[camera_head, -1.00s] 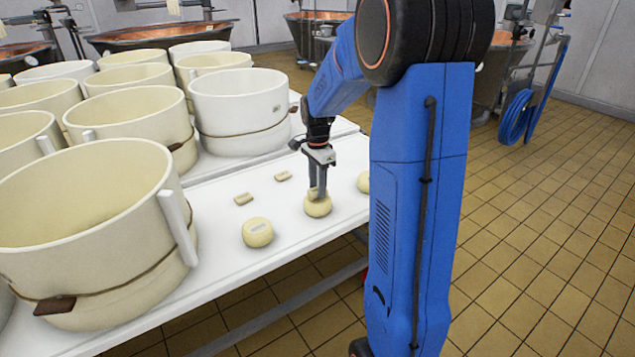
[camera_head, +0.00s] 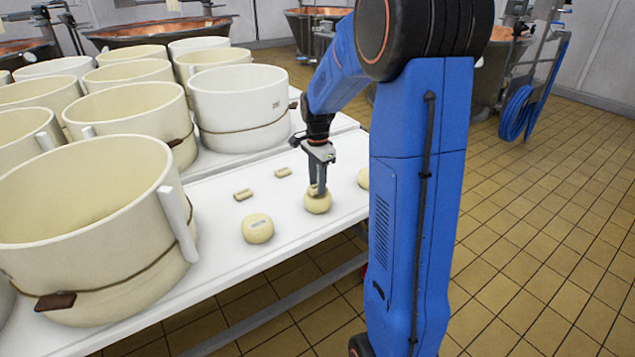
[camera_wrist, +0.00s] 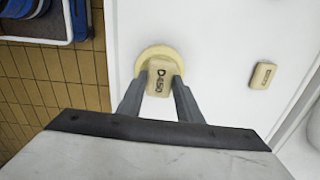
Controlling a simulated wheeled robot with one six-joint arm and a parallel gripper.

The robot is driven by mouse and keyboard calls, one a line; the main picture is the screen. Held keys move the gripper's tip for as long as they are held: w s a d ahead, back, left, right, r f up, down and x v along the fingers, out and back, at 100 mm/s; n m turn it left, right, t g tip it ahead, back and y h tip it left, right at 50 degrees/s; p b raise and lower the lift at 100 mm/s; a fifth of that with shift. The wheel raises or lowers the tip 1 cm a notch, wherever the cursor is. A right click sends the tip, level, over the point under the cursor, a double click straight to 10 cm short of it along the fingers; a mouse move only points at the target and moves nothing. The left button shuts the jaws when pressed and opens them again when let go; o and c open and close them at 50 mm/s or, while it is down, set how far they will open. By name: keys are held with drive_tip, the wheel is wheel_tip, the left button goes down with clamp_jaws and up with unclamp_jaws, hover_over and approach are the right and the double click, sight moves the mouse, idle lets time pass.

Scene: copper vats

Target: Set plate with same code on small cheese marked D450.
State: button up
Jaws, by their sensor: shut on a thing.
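My gripper (camera_head: 317,188) is shut on a small pale plate marked D450 (camera_wrist: 160,77), seen between the fingers (camera_wrist: 160,92) in the wrist view. The plate is over the top of a small round cheese (camera_head: 318,204), whose rim (camera_wrist: 147,54) shows around it in the wrist view. The plate looks to be at or very near the cheese top; I cannot tell whether it touches. Any mark on this cheese is hidden. A third cheese (camera_head: 363,178) is partly hidden behind my arm.
Two loose plates (camera_head: 243,194) (camera_head: 283,172) lie on the white table (camera_head: 225,262) behind the cheeses; one (camera_wrist: 263,75) shows in the wrist view. Large cream moulds (camera_head: 90,225) (camera_head: 240,110) crowd the table's left and back. The table's front edge is close to the cheeses.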

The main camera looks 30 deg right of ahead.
drive_tip(key=shift+f, duration=0.45)
idle(0.4)
drive_tip(key=o, duration=1.1)
drive_tip(key=shift+r, duration=0.1)
wheel_tip(320, 180, up, 17)
drive_tip(key=s+a+r+n+t, duration=0.2)
drive_tip(key=s+a+n, duration=0.75)
drive_tip(key=s, duration=0.55)
drive_tip(key=s+a+f+n+t, duration=0.1)
drive_tip(key=s+a+f+n, duration=0.1)
drive_tip(key=s, duration=0.3)
drive_tip(key=s+a+f+n+t, duration=0.1)
drive_tip(key=s+a+f+n, duration=0.1)
drive_tip(key=s, duration=0.3)
drive_tip(key=s+a+f+n, duration=0.2)
drive_tip(key=s+f+n, duration=0.1)
drive_tip(key=s+n, duration=0.1)
drive_tip(key=shift+s+a+f+n+t, duration=0.2)
drive_tip(key=shift+s+n+t, duration=0.2)
drive_tip(key=shift+s, duration=0.2)
